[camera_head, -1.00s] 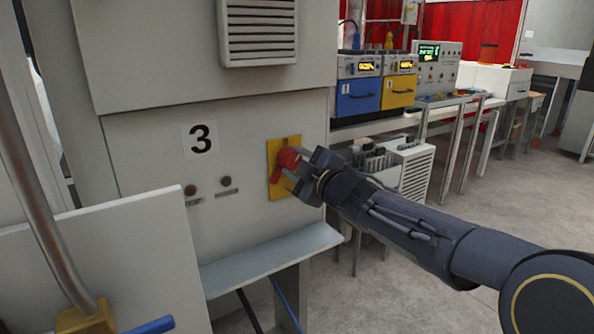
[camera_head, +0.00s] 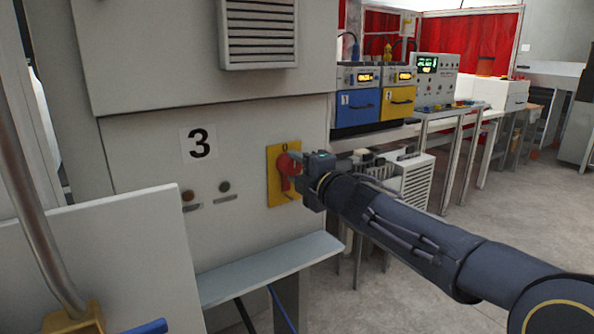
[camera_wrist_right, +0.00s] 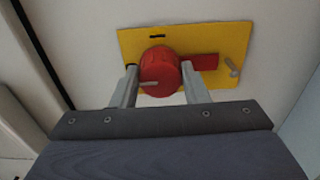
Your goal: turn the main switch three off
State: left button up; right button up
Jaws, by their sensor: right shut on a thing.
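The main switch under the number 3 label (camera_head: 198,144) has a red knob (camera_head: 284,166) on a yellow plate (camera_head: 272,188). A "0" mark shows at the plate's top, above the knob. My right gripper (camera_head: 298,168) reaches in from the right and is shut on the knob. In the right wrist view, the round red knob (camera_wrist_right: 160,72) sits between the two grey fingers of my gripper (camera_wrist_right: 159,82). A red bar (camera_wrist_right: 206,62) sticks out from the knob on that plate (camera_wrist_right: 215,40). In the head view, the gripper partly hides the knob. My left gripper is not in view.
Two small dark round lamps or buttons (camera_head: 224,187) sit left of the switch. A grey ledge (camera_head: 270,268) juts out below it. A white vented unit (camera_head: 412,184) stands behind my right arm. A light panel (camera_head: 100,255) with a metal pipe is at the lower left.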

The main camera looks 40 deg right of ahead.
jog(key=shift+f, duration=0.1)
dwell(0.3)
jog(key=o, duration=1)
jog(key=shift+s+a+p, duration=0.25)
jog(key=shift+s+p, duration=0.2)
jog(key=shift+s, duration=1.5)
jog(key=shift+s+a+p, duration=0.2)
jog(key=shift+s+p, duration=0.25)
jog(key=shift+s, duration=1.5)
